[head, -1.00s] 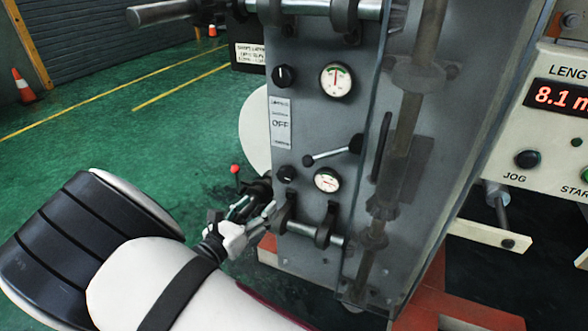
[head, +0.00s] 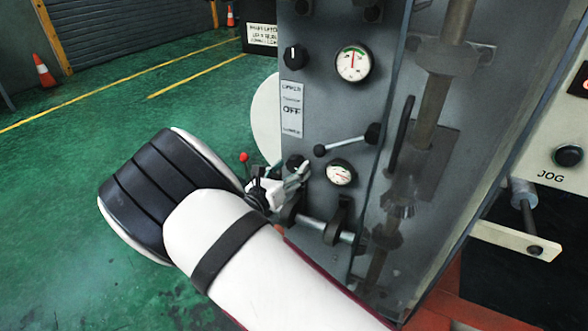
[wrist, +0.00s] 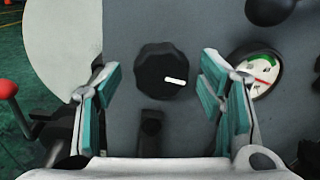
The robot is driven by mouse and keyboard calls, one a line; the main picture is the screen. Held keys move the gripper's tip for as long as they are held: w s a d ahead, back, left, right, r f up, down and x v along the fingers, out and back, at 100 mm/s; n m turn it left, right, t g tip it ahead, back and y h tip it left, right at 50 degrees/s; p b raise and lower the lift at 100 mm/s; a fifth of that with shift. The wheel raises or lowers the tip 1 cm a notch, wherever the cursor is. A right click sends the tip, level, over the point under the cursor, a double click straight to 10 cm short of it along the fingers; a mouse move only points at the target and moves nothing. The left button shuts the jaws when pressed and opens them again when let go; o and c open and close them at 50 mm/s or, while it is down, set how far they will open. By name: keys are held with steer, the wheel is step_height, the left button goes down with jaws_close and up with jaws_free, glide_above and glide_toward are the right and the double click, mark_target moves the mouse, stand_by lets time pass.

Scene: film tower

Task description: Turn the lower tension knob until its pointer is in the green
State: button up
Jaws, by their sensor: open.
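The lower tension knob (wrist: 160,70) is black with a white mark pointing right and slightly down in the wrist view. It sits on the grey panel between the open fingers of my gripper (wrist: 163,88), apart from both. In the head view the knob (head: 294,161) shows just above my gripper (head: 285,182). The lower gauge (wrist: 254,72) is right of the knob, with a green band at the top and a red needle. The needle lies below the green band, over the white part of the dial. The lower gauge also shows in the head view (head: 340,173).
A lever with a black ball (head: 320,150) stands out above the lower gauge. A roller bar (head: 325,228) is below. The upper knob (head: 294,57) and upper gauge (head: 353,63) are higher on the panel. A red-tipped lever (wrist: 6,88) is at left.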

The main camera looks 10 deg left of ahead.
steer(key=shift+x, duration=0.95)
steer(key=c, duration=1.1)
steer(key=shift+c, duration=0.2)
